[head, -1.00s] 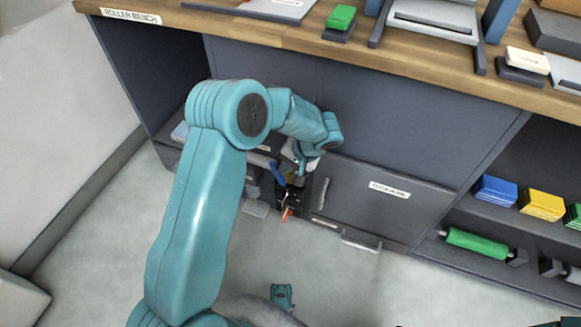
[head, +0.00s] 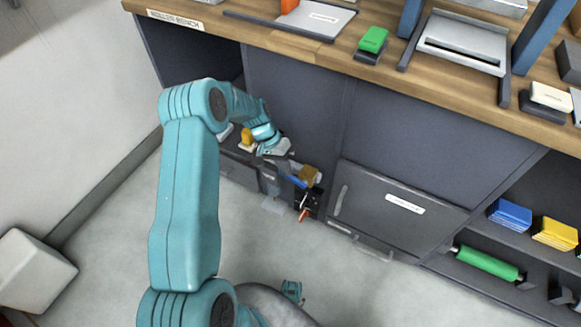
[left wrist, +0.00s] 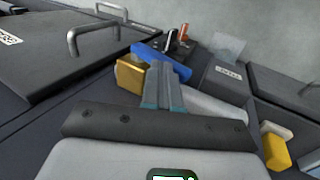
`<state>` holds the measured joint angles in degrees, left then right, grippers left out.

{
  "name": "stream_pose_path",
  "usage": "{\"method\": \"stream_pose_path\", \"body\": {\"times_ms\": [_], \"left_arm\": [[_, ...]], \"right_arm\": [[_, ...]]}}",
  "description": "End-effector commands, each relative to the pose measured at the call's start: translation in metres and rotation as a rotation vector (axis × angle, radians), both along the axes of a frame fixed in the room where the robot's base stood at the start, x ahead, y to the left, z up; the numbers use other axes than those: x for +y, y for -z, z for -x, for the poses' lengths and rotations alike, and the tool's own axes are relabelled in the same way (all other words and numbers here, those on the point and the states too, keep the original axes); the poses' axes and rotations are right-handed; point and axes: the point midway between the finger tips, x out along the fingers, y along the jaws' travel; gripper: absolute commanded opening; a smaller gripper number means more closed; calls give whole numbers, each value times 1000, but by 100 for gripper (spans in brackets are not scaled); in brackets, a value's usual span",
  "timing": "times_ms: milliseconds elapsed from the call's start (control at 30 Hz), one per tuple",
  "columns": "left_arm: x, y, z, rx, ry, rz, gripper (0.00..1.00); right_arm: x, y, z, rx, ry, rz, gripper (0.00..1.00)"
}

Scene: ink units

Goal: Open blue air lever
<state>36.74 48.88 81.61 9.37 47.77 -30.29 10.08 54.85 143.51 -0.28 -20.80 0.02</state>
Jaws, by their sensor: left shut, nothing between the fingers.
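The blue lever (head: 297,182) is a short bar beside a brass-coloured block (head: 309,174), low at the front of the bench. In the left wrist view the blue lever (left wrist: 176,66) lies slantwise across the ends of my fingers, next to the brass block (left wrist: 130,76). My left gripper (head: 289,165) is at the lever's upper left end in the head view. Its fingers (left wrist: 161,75) are together with nothing between them. The tips look very close to the lever; I cannot tell if they touch.
A red-orange handle (head: 304,214) is just below the lever. A grey drawer front with a bar handle (head: 341,200) stands to its right. A yellow item (head: 246,137) sits on the left shelf. The wooden bench top (head: 330,60) overhangs above.

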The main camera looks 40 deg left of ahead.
Motion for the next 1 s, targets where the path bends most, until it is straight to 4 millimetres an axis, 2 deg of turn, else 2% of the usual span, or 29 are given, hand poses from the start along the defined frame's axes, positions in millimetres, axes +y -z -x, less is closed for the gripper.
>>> {"method": "stream_pose_path", "body": {"times_ms": [33,233,700,1000], "left_arm": [[2,5,0,-6,-1,24,0],[0,1,0,-4,3,19,0],[-14,8,-3,-3,4,17,0],[-15,6,-4,-4,4,17,0]], "right_arm": [[0,6,0,0,0,0,0],[0,2,0,0,0,0,0],[0,7,0,0,0,0,0],[0,6,0,0,0,0,0]]}}
